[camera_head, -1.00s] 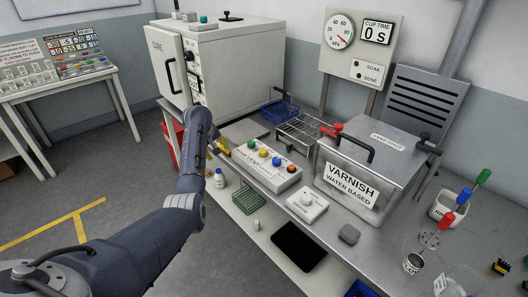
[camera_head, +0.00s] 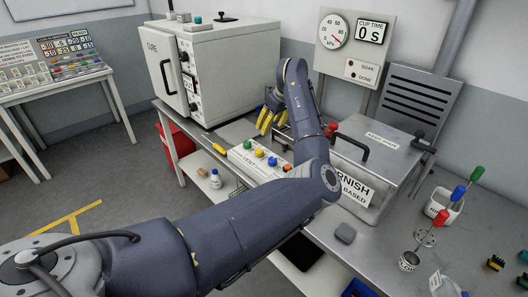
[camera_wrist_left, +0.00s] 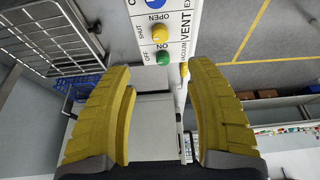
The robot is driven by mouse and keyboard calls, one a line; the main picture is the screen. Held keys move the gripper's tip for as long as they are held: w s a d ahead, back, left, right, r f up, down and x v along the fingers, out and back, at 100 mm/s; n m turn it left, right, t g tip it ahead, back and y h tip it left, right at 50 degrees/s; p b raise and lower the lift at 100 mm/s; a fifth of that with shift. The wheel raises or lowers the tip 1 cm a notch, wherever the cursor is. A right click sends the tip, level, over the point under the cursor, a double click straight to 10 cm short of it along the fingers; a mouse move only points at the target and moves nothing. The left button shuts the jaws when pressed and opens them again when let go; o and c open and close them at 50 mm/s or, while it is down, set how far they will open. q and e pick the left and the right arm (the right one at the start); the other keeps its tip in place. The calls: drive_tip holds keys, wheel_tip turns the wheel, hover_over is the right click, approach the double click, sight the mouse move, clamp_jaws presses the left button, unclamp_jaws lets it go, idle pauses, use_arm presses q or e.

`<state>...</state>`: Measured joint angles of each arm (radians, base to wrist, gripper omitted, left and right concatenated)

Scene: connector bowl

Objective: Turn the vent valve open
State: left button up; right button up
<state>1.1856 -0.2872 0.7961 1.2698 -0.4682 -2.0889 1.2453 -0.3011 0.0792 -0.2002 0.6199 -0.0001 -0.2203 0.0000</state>
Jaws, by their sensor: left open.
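The control box (camera_head: 238,158) lies on the bench with a row of coloured knobs. In the left wrist view its panel (camera_wrist_left: 181,15) shows a yellow knob (camera_wrist_left: 158,32) by OPEN, SHUT and VENT, so this is the vent valve. The yellow knob also shows in the head view (camera_head: 259,153). Which way it points is too small to tell. A green knob (camera_wrist_left: 163,57) is next to it, by ON, OFF and VACUUM. My left gripper (camera_head: 272,120) is open and empty, its yellow fingers beyond the box. In its wrist view the fingers (camera_wrist_left: 160,75) spread either side below the panel. My right gripper is out of view.
The steel varnish tank (camera_head: 385,150) stands right of my left forearm. The oven cabinet (camera_head: 215,70) is behind left. A wire rack (camera_wrist_left: 60,35) and a blue basket (camera_wrist_left: 72,98) are close to my left finger. A cup with coloured-handled tools (camera_head: 441,211) stands right.

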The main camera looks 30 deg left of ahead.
sight(259, 150)
use_arm(q)
drive_tip(key=x, duration=1.7)
drive_tip(key=shift+s+f, duration=0.1)
drive_tip(key=shift+f, duration=0.05)
clamp_jaws()
